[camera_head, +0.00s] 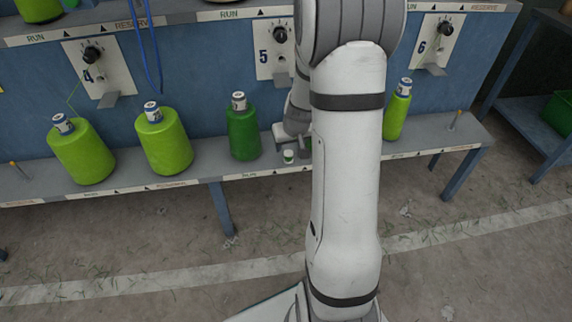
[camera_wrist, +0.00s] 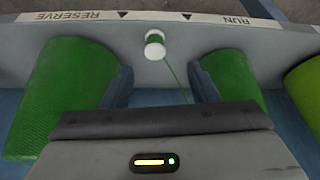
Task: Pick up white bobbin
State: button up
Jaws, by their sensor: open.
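The white bobbin (camera_head: 289,156) is a small spool with a green band of yarn, on the grey shelf below position 5 in the head view. In the wrist view the white bobbin (camera_wrist: 154,48) sits above the picture's middle, with a green thread running from it down toward my gripper. My gripper (camera_wrist: 162,82) is open, its two blue-grey fingers apart. The bobbin lies beyond the fingertips, in line with the gap, with nothing held. In the head view my gripper (camera_head: 292,136) is just above and behind the bobbin, partly hidden by my arm.
A dark green yarn cone (camera_head: 243,130) stands left of the bobbin. Light green cones (camera_head: 163,140) (camera_head: 80,150) stand farther left, another (camera_head: 397,112) to the right. In the wrist view, green cones (camera_wrist: 55,95) (camera_wrist: 236,75) flank the fingers. The shelf edge (camera_head: 262,174) is close in front.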

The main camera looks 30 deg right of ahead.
aim_at(289, 153)
jog(key=b+x, duration=0.1)
jog(key=x, duration=0.1)
jog(key=b+x, duration=0.1)
jog(key=x, duration=0.2)
jog(key=b+x, duration=0.1)
jog(key=x, duration=0.2)
jog(key=shift+d+b, duration=0.4)
jog(key=shift+r, duration=0.15)
jog(key=shift+c, duration=0.3)
jog(key=c, duration=1)
